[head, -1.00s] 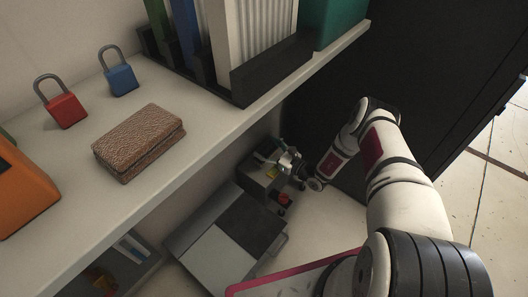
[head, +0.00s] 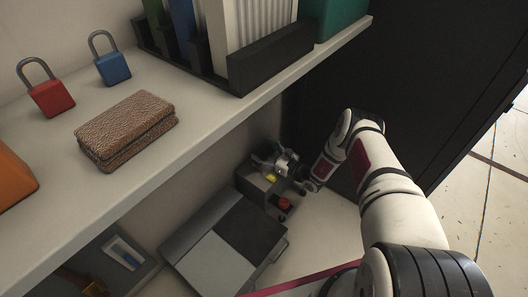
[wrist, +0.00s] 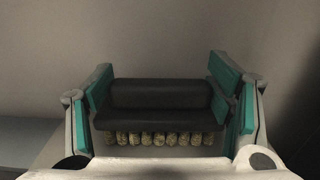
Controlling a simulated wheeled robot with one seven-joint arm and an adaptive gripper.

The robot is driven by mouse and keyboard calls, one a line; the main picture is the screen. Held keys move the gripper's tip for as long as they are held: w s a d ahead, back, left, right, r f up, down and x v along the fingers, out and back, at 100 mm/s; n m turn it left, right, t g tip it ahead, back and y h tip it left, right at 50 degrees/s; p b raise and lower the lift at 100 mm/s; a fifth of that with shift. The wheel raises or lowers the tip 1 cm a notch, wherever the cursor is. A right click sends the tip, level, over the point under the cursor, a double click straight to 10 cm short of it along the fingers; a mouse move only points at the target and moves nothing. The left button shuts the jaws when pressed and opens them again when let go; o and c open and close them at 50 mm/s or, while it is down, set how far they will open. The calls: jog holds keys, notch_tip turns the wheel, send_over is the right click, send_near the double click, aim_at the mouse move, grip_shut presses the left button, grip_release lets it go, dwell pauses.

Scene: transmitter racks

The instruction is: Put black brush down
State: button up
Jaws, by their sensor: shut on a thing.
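My gripper (head: 272,162) is low beside the shelf, over a small grey box (head: 252,187). In the wrist view my gripper (wrist: 165,98) has its teal-padded fingers closed on the two ends of the black brush (wrist: 160,95). The brush has a dark back and a row of pale tan bristle tufts along its lower edge. In the head view the brush cannot be made out clearly at the gripper. I cannot tell whether the brush touches a surface.
A white shelf (head: 190,130) holds a red padlock (head: 50,98), a blue padlock (head: 113,70), a brown textured block (head: 125,130) and files. A red button (head: 284,203) is by the grey box. A grey case (head: 205,250) lies nearby. A dark cabinet (head: 430,80) stands right.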

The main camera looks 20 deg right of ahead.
jog(key=o, duration=1.3)
jog(key=shift+f, duration=0.1)
jog(key=p+v, duration=0.4)
jog(key=v, duration=0.8)
